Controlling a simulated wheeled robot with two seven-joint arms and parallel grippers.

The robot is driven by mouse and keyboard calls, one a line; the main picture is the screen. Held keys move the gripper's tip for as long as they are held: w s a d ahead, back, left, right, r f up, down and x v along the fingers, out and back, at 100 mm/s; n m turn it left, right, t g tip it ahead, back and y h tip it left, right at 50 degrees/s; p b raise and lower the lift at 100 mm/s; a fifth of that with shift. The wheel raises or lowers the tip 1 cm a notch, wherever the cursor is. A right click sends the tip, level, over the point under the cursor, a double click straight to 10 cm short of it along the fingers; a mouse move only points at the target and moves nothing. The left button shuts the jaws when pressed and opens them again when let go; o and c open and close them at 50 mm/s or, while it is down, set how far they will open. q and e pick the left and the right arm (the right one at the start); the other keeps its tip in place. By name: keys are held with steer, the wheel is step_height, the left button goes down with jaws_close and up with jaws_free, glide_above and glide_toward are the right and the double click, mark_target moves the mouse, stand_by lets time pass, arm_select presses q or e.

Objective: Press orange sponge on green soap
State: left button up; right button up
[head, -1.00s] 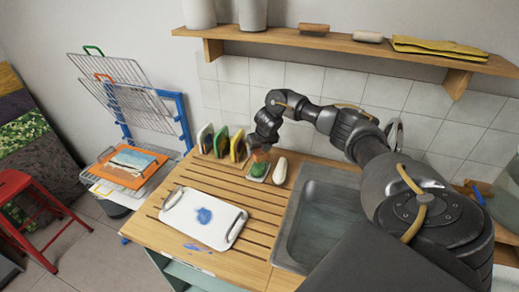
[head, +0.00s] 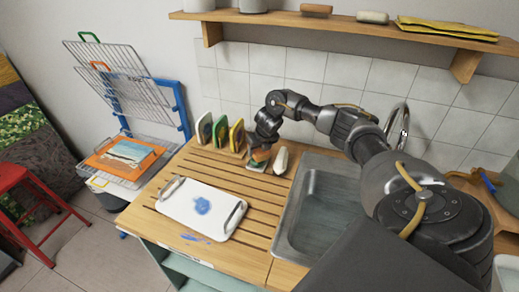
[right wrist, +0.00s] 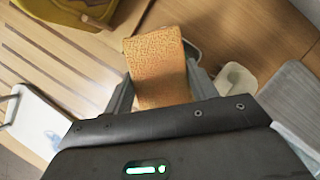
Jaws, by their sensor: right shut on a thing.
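The orange sponge (head: 261,155) is between the fingers of my right gripper (head: 260,148), at the back of the wooden drainboard. In the right wrist view the sponge (right wrist: 158,65) fills the space between the two fingers. The sponge sits over a small dish (head: 256,168) where the green soap is; the sponge and gripper now hide most of the soap. I cannot tell how firmly the sponge touches it. My left gripper is out of view.
A white item (head: 281,160) stands close right of the dish. A white tray (head: 183,213) with a blue stain lies in front. The metal sink (head: 318,215) is at the right.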

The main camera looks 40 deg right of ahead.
steer(key=shift+f+b, duration=0.4)
steer(key=shift+f, duration=0.15)
stand_by(1.7)
steer(key=shift+r+p, duration=2.9)
steer(key=shift+r, duration=0.7)
steer(key=shift+f, duration=0.1)
